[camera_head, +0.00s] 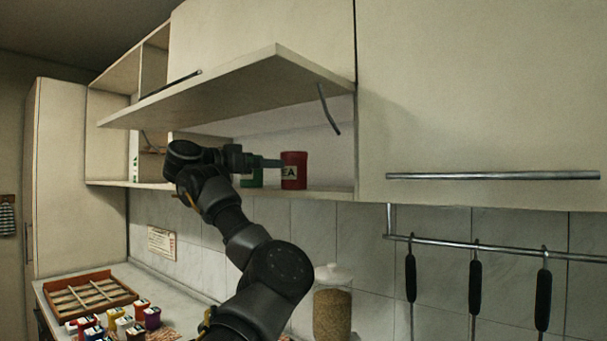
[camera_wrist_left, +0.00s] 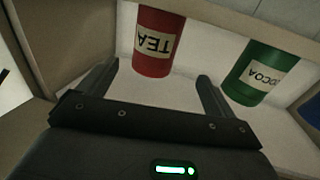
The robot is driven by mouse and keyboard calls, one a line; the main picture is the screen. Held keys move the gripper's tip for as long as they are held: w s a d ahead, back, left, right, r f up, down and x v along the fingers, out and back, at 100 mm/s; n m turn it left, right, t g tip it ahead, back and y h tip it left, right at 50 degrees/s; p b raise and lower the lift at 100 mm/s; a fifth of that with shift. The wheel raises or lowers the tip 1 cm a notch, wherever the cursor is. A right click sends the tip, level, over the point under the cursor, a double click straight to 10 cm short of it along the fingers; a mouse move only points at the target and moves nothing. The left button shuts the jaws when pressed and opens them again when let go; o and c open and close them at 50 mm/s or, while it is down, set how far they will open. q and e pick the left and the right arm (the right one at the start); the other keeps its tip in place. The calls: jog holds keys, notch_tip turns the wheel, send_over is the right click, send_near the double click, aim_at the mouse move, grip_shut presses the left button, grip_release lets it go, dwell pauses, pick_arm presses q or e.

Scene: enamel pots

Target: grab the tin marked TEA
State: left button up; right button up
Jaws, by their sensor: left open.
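The red TEA tin (camera_head: 294,170) stands upright on the shelf of the open wall cabinet, its label partly hidden by my gripper in the head view. In the left wrist view, the red TEA tin (camera_wrist_left: 151,62) shows upside down, just beyond the fingertips and roughly centred between them. My left gripper (camera_head: 272,162) is open and empty, reaching into the cabinet from the left of the tin. It also shows in the left wrist view (camera_wrist_left: 158,70), with a finger on each side. My right gripper is not in view.
A green COCOA tin (camera_wrist_left: 258,75) stands near the TEA tin, outside the right-hand finger; a blue item (camera_wrist_left: 313,108) is at the edge. The raised cabinet door (camera_head: 250,90) hangs above my arm. A glass jar (camera_head: 332,308) stands below.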

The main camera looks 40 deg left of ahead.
aim_at(294, 166)
pick_arm(q)
jog(key=w+p, duration=0.1)
jog(key=w, duration=0.1)
jog(key=w+d+p, duration=0.1)
jog(key=w, duration=0.2)
jog(key=shift+w+d+p, duration=0.1)
jog(key=shift+w+p, duration=0.1)
jog(key=shift+p, duration=0.2)
jog(key=shift+s, duration=0.1)
jog(key=shift+d+r+p, duration=0.1)
jog(key=shift+r+p, duration=0.15)
jog(key=shift+p, duration=0.1)
jog(key=w+p, duration=0.1)
jog(key=w+d+p, duration=0.1)
jog(key=w, duration=0.1)
jog(key=w+p, duration=0.1)
jog(key=shift+w+d+f+p, duration=0.1)
jog(key=shift+w+d+p, duration=0.1)
jog(key=shift+d+p, duration=0.15)
jog(key=shift+w+f, duration=0.1)
jog(key=shift+w, duration=0.1)
jog(key=shift+s+a, duration=0.1)
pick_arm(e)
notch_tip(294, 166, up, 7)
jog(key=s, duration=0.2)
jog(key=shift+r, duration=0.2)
